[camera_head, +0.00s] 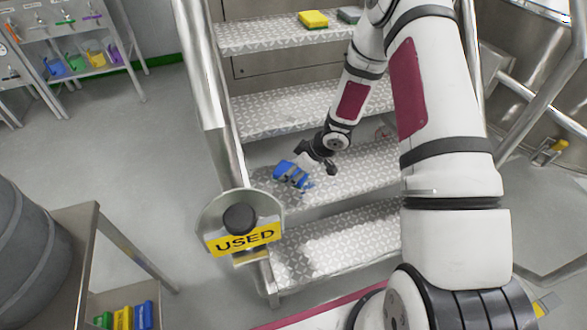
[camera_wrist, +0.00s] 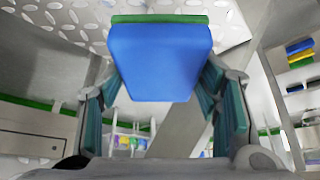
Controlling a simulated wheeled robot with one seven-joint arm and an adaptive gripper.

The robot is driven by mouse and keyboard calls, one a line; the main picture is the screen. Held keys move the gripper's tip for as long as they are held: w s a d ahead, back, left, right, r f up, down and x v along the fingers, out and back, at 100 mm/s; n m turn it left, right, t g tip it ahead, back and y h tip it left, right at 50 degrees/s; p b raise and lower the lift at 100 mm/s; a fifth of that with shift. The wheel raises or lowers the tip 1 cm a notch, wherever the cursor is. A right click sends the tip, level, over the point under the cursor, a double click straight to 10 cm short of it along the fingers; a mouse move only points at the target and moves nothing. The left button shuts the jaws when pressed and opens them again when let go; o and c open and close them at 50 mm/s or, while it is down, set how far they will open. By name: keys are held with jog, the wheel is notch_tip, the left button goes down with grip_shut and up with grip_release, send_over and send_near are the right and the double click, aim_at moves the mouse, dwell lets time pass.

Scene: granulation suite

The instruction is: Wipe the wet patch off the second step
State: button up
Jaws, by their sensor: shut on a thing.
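A blue sponge (camera_head: 288,173) with a green layer is held in my gripper (camera_head: 306,171), low over the left part of the second step from the bottom (camera_head: 362,175). In the wrist view the sponge (camera_wrist: 160,62) sits between the two teal fingers of my gripper (camera_wrist: 160,85), its green edge toward the patterned tread. I cannot tell whether it touches the tread. A faint reddish ring mark (camera_head: 384,133) shows at the back of this step, beside my forearm. No wet patch stands out clearly on it; my arm hides its right part.
A holder labelled USED (camera_head: 243,238) stands at the stair's left rail (camera_head: 212,105). A yellow sponge (camera_head: 313,19) and a grey one (camera_head: 349,14) lie on the top visible step. A table (camera_head: 70,232) is at lower left. Open floor (camera_head: 145,160) lies left of the stairs.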

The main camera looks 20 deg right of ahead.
aim_at(332, 178)
jog(key=shift+f+b, duration=2.7)
jog(key=shift+b, duration=0.1)
jog(key=shift+f+b, duration=0.65)
jog(key=shift+f, duration=0.3)
jog(key=shift+d, duration=0.1)
jog(key=d+p, duration=0.2)
jog(key=p, duration=0.1)
jog(key=shift+d+r, duration=0.15)
jog(key=shift+r, duration=0.1)
jog(key=shift+d+f+p, duration=0.15)
jog(key=shift+d+p, duration=1.05)
jog(key=shift+d, duration=0.2)
jog(key=shift+d+f+p, duration=0.1)
jog(key=shift+d+p, duration=1.1)
jog(key=shift+d, duration=0.2)
jog(key=shift+s+d+f+p, duration=0.15)
jog(key=shift+d+p, duration=0.25)
jog(key=shift+d, duration=0.65)
jog(key=shift+d+p, duration=0.55)
jog(key=shift+d, duration=2.4)
jog(key=shift+a+r+p, duration=0.15)
jog(key=shift+a, duration=0.65)
jog(key=shift+a+r+p, duration=0.1)
jog(key=shift+a+p, duration=0.05)
jog(key=shift+a, duration=0.65)
jog(key=shift+a+f, duration=0.2)
jog(key=shift+a, duration=4.8)
